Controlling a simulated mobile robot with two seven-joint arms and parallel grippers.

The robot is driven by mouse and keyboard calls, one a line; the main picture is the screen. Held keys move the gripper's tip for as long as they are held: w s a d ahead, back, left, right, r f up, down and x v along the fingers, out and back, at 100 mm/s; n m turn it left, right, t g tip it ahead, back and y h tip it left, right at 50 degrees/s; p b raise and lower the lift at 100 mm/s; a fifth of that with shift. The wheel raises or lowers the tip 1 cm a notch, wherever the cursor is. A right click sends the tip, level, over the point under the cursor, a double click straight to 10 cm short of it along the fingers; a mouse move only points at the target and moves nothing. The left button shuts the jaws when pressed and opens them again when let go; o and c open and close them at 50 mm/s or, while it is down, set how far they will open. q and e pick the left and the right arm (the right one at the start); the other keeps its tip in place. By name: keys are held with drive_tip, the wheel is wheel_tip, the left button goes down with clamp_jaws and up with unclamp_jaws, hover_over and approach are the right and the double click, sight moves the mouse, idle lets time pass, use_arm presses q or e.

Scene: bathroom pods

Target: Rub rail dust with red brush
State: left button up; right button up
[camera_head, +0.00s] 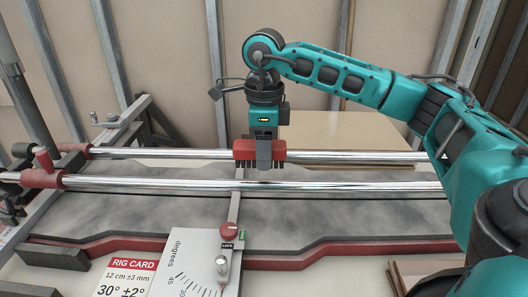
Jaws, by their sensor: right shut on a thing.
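My right gripper (264,155) comes down from above, shut on the red brush (242,150). The brush is a short red block with dark bristles along its underside. In the picture it overlaps the far chrome rail (350,155) near its middle. I cannot tell whether the bristles touch the rail. The near chrome rail (340,186) runs in front, clear of the brush. Smoky grey dust-like patches show on the bed (140,212) below the rails; I cannot make out dust on the rails themselves. My left gripper is not in view.
A red clamp (42,172) holds the rails at left. A degree scale plate (175,260) with a grey arm and red knob (230,230) stands in front. A rig card (128,277) lies at front left. A tan board (340,130) is behind the rails.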

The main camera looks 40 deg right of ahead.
drive_tip(key=shift+r+p, duration=0.8)
drive_tip(key=shift+r, duration=0.9)
drive_tip(key=shift+f, duration=0.15)
